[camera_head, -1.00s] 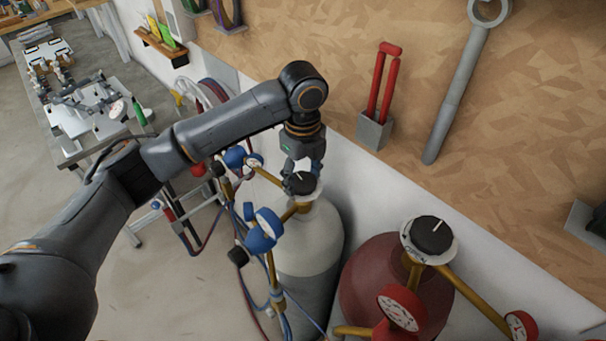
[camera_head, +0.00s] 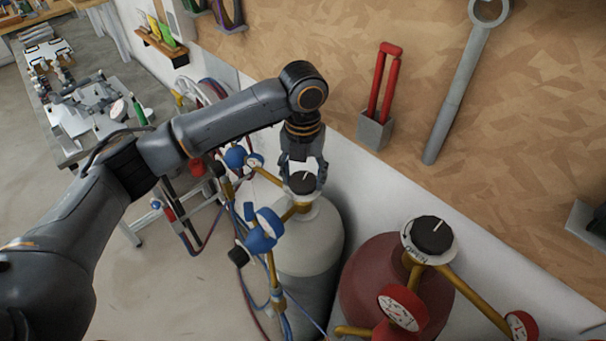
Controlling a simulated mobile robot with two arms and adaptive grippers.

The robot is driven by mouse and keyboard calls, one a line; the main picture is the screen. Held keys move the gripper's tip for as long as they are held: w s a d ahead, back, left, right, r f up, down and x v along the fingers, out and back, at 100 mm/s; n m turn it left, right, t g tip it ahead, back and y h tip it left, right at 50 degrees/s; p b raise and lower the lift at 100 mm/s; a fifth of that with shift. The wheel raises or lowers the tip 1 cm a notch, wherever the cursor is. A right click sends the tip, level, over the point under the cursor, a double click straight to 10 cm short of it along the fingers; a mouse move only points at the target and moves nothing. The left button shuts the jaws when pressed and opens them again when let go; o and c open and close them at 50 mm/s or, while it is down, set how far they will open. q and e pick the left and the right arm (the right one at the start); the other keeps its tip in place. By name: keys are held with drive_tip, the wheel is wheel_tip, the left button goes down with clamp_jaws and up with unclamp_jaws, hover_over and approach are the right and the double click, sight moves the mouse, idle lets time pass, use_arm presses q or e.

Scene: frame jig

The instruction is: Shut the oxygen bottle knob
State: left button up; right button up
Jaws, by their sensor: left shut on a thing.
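The pale grey bottle with blue gauges, which I take as the oxygen bottle (camera_head: 310,245), stands against the wall in the middle. Its black knob (camera_head: 302,183) with a white mark sits on top. My left gripper (camera_head: 305,181) comes down from above and is shut on this knob, one finger on each side. The white mark points up and slightly right. The fingers hide part of the knob's edge and its dial. My right gripper is not in view.
A dark red bottle (camera_head: 362,285) with a black knob (camera_head: 432,235) and red gauges (camera_head: 402,308) stands close on the right. Blue gauges (camera_head: 262,230) and hoses crowd the grey bottle's left. A workbench (camera_head: 80,110) stands at the far left. Tools hang on the board behind.

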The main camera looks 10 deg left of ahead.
sight(303, 180)
use_arm(q)
drive_tip(key=m, duration=0.4)
drive_tip(key=shift+w+r+m, duration=0.1)
drive_tip(key=shift+m, duration=0.3)
idle(0.4)
drive_tip(key=o, duration=1.1)
drive_tip(key=shift+o, duration=0.2)
wheel_tip(303, 180, up, 12)
